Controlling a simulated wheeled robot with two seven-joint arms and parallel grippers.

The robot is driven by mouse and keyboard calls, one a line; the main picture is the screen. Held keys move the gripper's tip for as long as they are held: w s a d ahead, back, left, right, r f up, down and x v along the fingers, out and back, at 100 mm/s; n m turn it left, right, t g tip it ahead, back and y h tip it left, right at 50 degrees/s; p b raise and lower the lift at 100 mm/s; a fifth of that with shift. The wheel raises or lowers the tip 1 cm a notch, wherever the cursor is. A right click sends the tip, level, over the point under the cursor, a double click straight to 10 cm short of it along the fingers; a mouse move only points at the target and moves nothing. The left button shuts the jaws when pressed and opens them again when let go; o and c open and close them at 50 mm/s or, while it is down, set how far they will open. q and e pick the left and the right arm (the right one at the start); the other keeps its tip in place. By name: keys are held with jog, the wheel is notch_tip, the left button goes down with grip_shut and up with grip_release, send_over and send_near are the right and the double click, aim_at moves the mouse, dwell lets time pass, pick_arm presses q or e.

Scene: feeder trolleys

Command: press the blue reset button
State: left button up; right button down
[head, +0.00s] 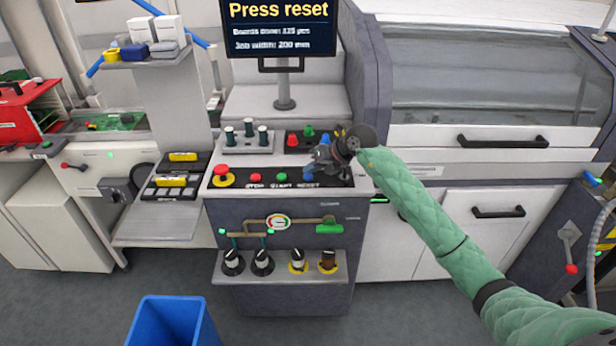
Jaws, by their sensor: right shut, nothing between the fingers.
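The blue reset button (308,177) sits at the right of a row of buttons on the black strip of the central console (230,191). The label under it is partly legible as RESET. My right gripper (317,164) comes in from the right and is shut and empty. In the picture its tips are just above and to the right of the blue button; whether they touch it I cannot tell. My left gripper is out of view.
A green button (281,177), a red button (255,178) and a larger red mushroom button (222,172) share the panel. Behind are a holder with dark pegs (248,130) and coloured knobs (292,140). A screen (280,27) reads "Press reset". A blue bin (172,322) stands in front.

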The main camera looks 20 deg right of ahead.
aim_at(311, 177)
jog(key=shift+f+b, duration=0.3)
jog(key=shift+f, duration=0.15)
dwell(0.7)
dwell(0.4)
jog(key=shift+r+p, duration=0.35)
jog(key=shift+r, duration=0.5)
jog(key=shift+r+p, duration=1.05)
jog(key=shift+r, duration=1.5)
jog(key=shift+a, duration=0.1)
